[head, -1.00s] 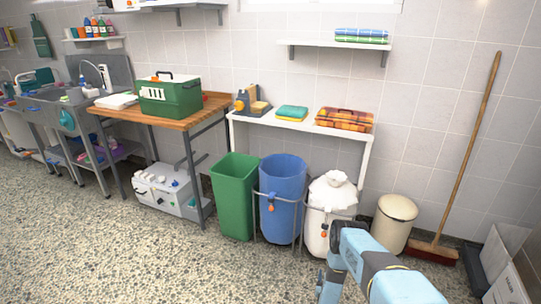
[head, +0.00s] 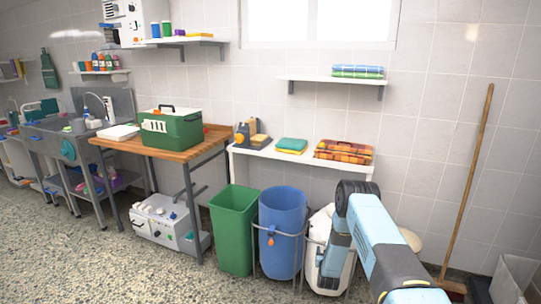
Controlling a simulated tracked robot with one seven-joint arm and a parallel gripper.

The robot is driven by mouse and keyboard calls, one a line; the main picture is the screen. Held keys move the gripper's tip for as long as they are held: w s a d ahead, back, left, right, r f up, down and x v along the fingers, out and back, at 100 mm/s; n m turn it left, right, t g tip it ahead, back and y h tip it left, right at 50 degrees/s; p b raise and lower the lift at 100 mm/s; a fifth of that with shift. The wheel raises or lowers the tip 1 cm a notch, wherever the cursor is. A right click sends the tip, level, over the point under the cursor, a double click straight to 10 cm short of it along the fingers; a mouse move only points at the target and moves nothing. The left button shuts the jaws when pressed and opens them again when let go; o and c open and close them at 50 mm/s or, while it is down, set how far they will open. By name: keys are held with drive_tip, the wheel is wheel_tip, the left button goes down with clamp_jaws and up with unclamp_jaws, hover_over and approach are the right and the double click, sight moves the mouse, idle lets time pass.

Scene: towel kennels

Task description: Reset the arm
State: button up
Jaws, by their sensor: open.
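My light blue arm rises from the lower right in the head view. Its dark joint is in front of the right end of the white bench, and a shorter blue link hangs down in front of the white bag (head: 320,225). The fingers of my gripper do not show. No held object shows.
A green bin (head: 234,230) and a blue bin (head: 283,235) stand left of my arm. The white bench (head: 262,153) holds folded towels (head: 343,151). A wall shelf (head: 330,79) is above. A broom (head: 468,185) leans at right. The speckled floor is clear at left.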

drive_tip(key=w+a+r+g+y, duration=0.1)
drive_tip(key=w+r, duration=0.1)
drive_tip(key=r, duration=1.2)
drive_tip(key=w+a+r+g+y, duration=0.1)
drive_tip(key=w+r, duration=0.1)
drive_tip(key=r, duration=1.1)
drive_tip(key=s+r+n+g, duration=0.1)
drive_tip(key=s+r, duration=0.4)
drive_tip(key=r, duration=0.6)
drive_tip(key=s+r+n+g, duration=0.1)
drive_tip(key=s+r+g, duration=0.1)
drive_tip(key=s+r, duration=0.65)
drive_tip(key=s+a+r+g, duration=0.1)
drive_tip(key=s+r+g, duration=0.1)
drive_tip(key=s+r, duration=1.7)
drive_tip(key=s+f+g, duration=0.1)
drive_tip(key=s+g, duration=0.1)
drive_tip(key=s, duration=2.5)
drive_tip(key=shift+g, duration=0.4)
